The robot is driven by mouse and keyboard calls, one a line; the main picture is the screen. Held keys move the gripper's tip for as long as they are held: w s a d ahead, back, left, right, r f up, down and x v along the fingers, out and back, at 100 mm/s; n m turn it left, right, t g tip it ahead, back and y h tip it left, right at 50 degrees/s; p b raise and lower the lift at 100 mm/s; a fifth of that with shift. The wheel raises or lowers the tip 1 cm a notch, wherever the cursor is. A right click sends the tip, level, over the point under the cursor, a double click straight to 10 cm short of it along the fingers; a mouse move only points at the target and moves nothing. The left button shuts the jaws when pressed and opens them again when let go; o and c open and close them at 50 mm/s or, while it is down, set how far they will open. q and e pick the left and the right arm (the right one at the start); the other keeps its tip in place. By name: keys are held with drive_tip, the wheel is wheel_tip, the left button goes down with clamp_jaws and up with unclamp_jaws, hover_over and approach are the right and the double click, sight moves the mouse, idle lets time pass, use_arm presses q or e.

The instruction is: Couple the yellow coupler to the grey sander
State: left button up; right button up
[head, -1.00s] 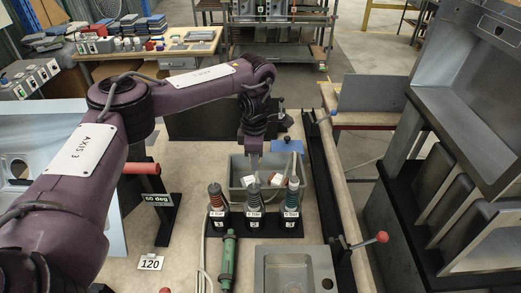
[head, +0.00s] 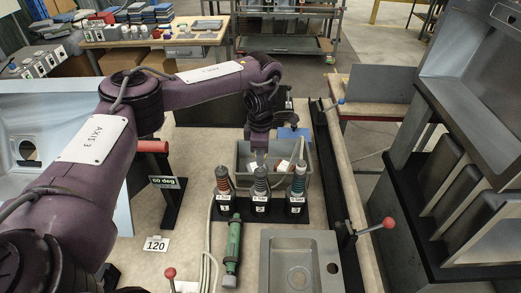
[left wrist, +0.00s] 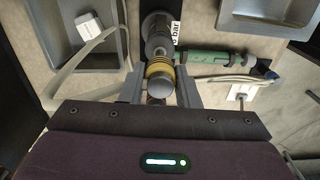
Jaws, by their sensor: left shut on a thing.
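In the left wrist view a coupler with yellow rings (left wrist: 159,70) sits between the two fingers of my left gripper (left wrist: 160,88), which is shut on it. In the head view my left gripper (head: 258,153) points down just behind the top of the middle post (head: 261,182). The fingertips and coupler are largely hidden there. Beyond the coupler in the wrist view stands a grey post (left wrist: 155,26) with a "bar" label. I cannot tell if the coupler is clear of its post. I cannot make out a grey sander. My right gripper is not in view.
Posts with orange (head: 223,180) and teal (head: 298,178) rings flank the middle one. A grey bin (head: 245,158) with white items stands behind. A rail (head: 330,190) runs along the right.

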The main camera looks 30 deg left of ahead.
use_arm(q)
drive_tip(key=shift+w+f, duration=0.1)
drive_tip(key=shift+f, duration=0.55)
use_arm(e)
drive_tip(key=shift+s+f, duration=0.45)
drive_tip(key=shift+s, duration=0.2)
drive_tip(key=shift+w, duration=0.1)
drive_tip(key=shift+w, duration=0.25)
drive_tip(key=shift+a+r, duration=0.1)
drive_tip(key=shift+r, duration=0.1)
use_arm(q)
drive_tip(key=shift+f+b, duration=1.1)
drive_tip(key=shift+f, duration=0.55)
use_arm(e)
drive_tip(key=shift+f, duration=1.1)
use_arm(q)
drive_tip(key=o, duration=1.1)
drive_tip(key=shift+c, duration=0.2)
drive_tip(key=shift+r, duration=0.1)
